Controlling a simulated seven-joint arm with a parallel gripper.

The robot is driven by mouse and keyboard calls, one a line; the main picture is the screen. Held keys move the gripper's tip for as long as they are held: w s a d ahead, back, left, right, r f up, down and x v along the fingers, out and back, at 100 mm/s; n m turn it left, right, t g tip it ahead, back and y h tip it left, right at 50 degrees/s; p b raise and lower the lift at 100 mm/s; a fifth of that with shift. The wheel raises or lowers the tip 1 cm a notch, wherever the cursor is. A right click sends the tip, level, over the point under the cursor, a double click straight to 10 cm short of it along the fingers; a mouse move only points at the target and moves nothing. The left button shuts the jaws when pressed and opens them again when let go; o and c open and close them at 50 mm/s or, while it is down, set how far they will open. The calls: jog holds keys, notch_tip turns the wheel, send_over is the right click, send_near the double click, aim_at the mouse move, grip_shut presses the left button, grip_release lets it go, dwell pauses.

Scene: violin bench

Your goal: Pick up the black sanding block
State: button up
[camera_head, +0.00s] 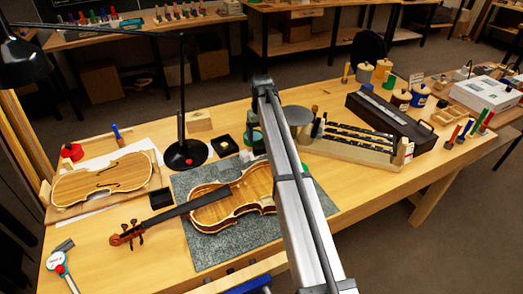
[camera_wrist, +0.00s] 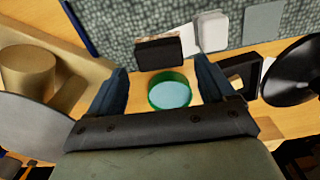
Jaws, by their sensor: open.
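A dark block with a black face (camera_wrist: 158,53), which looks like the black sanding block, stands at the edge of the grey mat (camera_wrist: 130,25) in the wrist view. I cannot make it out in the head view, where my arm covers that area. My gripper (camera_wrist: 160,64) is open, with one dark finger on each side of the picture. The block appears beyond and between the fingertips, and nothing is held. A green-rimmed round container (camera_wrist: 170,91) shows between the fingers, nearer the palm.
White blocks (camera_wrist: 211,31) lie right of the dark block. A small open black box (camera_wrist: 240,72) and the black lamp base (camera_wrist: 293,75) are further right. A wooden cylinder (camera_wrist: 28,70) is at left. The violin (camera_head: 235,200) lies on the mat; a tool rack (camera_head: 350,142) stands right of my arm.

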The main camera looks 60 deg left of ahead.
aim_at(261, 146)
jog(key=shift+a+f, duration=0.1)
jog(key=shift+f, duration=2.9)
jog(key=shift+c, duration=0.4)
jog(key=c, duration=0.7)
notch_tip(261, 146, up, 10)
jog(key=shift+r, duration=0.1)
